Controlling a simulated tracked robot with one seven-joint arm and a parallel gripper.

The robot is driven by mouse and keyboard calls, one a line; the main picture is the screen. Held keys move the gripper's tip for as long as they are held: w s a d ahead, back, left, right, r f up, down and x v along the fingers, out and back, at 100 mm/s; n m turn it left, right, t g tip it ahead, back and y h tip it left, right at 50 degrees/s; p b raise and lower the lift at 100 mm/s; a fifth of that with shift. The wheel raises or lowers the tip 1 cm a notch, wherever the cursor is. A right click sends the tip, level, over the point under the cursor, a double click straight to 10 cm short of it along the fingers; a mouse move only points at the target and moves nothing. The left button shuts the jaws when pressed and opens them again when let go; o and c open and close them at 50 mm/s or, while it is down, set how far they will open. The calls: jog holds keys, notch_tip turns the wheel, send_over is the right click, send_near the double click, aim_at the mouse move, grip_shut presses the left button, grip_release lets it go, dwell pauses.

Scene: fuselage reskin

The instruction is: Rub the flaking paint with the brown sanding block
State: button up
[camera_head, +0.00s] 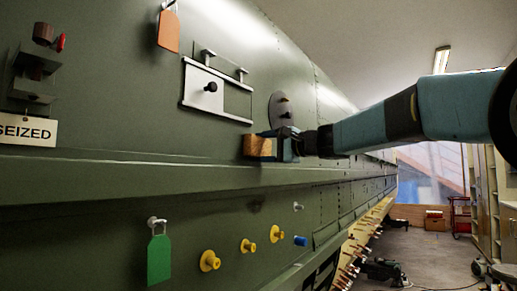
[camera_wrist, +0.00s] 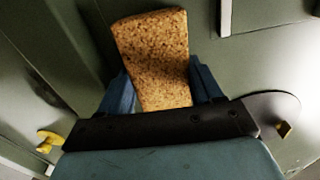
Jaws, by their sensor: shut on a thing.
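The brown sanding block (camera_head: 257,146) is held in my gripper (camera_head: 287,146), close to the green fuselage skin just above the long ledge. In the wrist view the block (camera_wrist: 155,50) is speckled and sticks out between the blue fingers of my gripper (camera_wrist: 163,90), which are shut on it. I cannot tell whether the block touches the skin. No flaking paint can be made out clearly; the block and my gripper hide part of the skin.
A grey oval plate (camera_head: 281,110) with knobs is just above my gripper. A white sliding frame (camera_head: 217,90) is left of it. The ledge (camera_head: 150,176) runs below. Yellow knobs (camera_head: 210,261), a green tag (camera_head: 158,259) and an orange tag (camera_head: 168,31) stick out from the skin.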

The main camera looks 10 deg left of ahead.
aim_at(253, 145)
jog(key=shift+w+d, duration=0.25)
jog(key=shift+w, duration=0.3)
jog(key=shift+w+d, duration=0.2)
jog(key=shift+w, duration=0.3)
jog(key=shift+s+a, duration=0.1)
jog(key=shift+s+a, duration=0.45)
jog(key=shift+s, duration=0.65)
jog(key=shift+s+a, duration=0.5)
jog(key=shift+s, duration=0.6)
jog(key=shift+s+a, duration=0.45)
jog(key=shift+s, duration=0.65)
jog(key=shift+v, duration=3.05)
